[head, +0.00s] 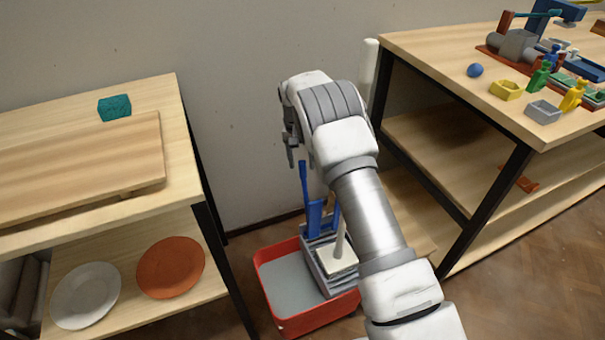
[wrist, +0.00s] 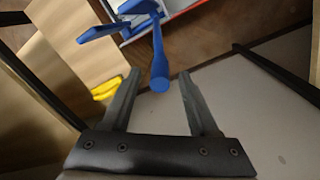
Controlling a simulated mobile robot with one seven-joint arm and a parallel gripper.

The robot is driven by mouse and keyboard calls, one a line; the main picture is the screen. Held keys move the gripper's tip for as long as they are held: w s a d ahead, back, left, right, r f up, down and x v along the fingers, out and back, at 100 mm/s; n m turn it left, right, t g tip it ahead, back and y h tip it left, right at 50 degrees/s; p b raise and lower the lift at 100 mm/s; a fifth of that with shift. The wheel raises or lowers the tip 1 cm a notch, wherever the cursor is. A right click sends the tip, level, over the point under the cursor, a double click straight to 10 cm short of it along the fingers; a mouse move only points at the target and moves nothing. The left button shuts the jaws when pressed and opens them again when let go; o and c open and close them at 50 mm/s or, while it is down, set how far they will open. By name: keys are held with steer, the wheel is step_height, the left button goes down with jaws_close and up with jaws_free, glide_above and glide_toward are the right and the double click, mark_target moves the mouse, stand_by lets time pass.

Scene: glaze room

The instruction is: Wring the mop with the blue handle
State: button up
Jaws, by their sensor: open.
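A red bucket (head: 325,320) with grey water stands on the floor between the two tables, a grey wringer (head: 316,262) at its right side. An upright blue handle (head: 304,183) rises there, beside more blue parts (head: 314,216). A pale block (head: 338,261) with a pale rod lies on the wringer; I cannot tell which pieces form the mop. My gripper (head: 291,152) is open and empty, near the top of the blue handle. In the wrist view the blue handle's round end (wrist: 159,84) shows between the open fingertips (wrist: 158,73); whether it is below them is unclear.
The left table (head: 178,110) holds a teal sponge (head: 115,107) and a wooden board; plates (head: 171,267) lie on its shelf. The right table (head: 430,55) holds small coloured items. Black table legs flank the bucket. A yellow thing (wrist: 106,90) shows in the wrist view.

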mark_target(302, 170)
steer(key=shift+d+f+b, duration=0.2)
steer(key=shift+f+b, duration=0.1)
steer(key=shift+f, duration=1.45)
jaws_close()
